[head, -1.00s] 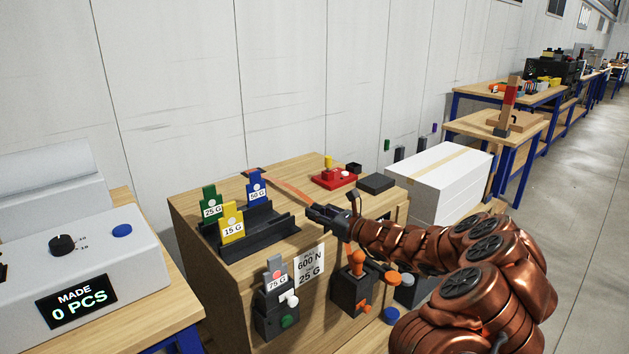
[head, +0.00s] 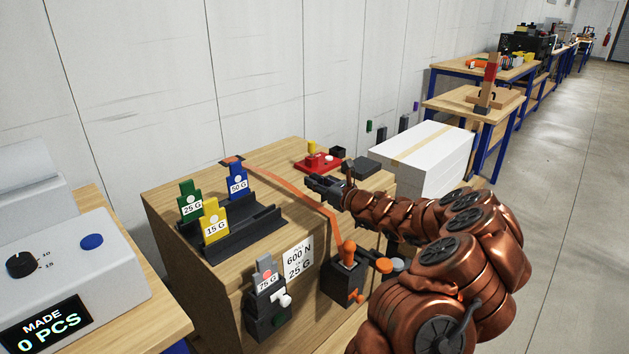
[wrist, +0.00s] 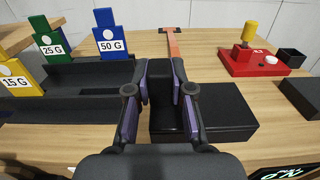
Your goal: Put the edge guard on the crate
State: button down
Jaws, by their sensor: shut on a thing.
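The crate (head: 215,295) is the light wooden box, with an orange strap (head: 285,185) running across its top and down over the front edge. My gripper (head: 312,183) is over the crate's top, to the right of the strap in the head view. In the wrist view my gripper (wrist: 161,88) is shut on a black piece (wrist: 215,115), seemingly the edge guard. Part of it stands between the fingers and a broad black face extends to the right. Its underside is hidden, so I cannot tell whether it touches the crate. The strap (wrist: 172,45) runs behind it.
A black rack (head: 240,235) with green, yellow and blue weight tags stands left on the crate. A red fixture (head: 318,163) and a dark flat block (head: 362,167) are behind my gripper. An orange-handled ratchet (head: 345,275) is on the front. A white box (head: 425,165) stands right.

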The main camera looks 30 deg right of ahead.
jog(key=shift+f+b, duration=1.55)
jog(key=shift+f, duration=2.4)
jog(key=c, duration=0.9)
grip_release()
jog(key=shift+c, duration=0.2)
jog(key=shift+s, duration=0.15)
jog(key=v, duration=1.1)
jog(key=shift+s, duration=0.35)
jog(key=shift+d, duration=0.1)
